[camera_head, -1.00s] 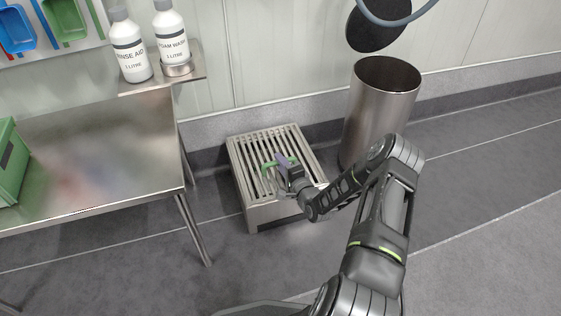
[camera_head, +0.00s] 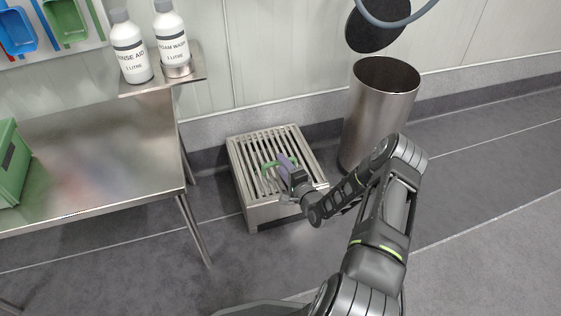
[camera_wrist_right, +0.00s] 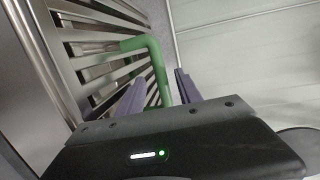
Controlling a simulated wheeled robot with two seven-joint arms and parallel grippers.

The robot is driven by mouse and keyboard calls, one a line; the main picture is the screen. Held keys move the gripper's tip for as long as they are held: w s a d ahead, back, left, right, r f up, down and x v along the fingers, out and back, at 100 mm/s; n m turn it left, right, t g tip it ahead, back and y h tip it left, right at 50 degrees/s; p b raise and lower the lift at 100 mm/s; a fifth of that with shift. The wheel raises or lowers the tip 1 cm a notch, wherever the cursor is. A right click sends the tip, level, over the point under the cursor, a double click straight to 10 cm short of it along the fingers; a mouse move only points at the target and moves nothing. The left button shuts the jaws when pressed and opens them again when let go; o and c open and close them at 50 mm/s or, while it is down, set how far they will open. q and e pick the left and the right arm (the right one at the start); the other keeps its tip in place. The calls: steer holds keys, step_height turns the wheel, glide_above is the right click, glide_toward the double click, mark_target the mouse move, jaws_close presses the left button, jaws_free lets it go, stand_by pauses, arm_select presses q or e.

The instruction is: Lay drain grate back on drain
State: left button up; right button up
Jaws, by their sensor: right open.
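The slatted metal drain grate (camera_head: 263,150) forms the top of a raised, box-like metal frame (camera_head: 242,192) on the floor against the wall. A green bar handle (camera_head: 269,167) stands on the slats. It also shows in the right wrist view (camera_wrist_right: 156,67), with the slats behind it. My right gripper (camera_head: 284,166) is at this handle, above the slats. Its two purple fingers are apart, one on each side of the green bar in the wrist view; I cannot tell whether they touch it. A drain apart from this frame cannot be made out. My left gripper is not in view.
A tall metal bin (camera_head: 378,115) stands right of the frame, close to my right arm. A steel table (camera_head: 100,165) with a green crate (camera_head: 12,165) is at left. A small shelf (camera_head: 190,80) holds two white bottles. The floor at right is open.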

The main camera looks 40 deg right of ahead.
steer(key=p+v, duration=0.2)
steer(key=v, duration=0.3)
steer(key=shift+s+r, duration=0.2)
steer(key=shift+s, duration=0.15)
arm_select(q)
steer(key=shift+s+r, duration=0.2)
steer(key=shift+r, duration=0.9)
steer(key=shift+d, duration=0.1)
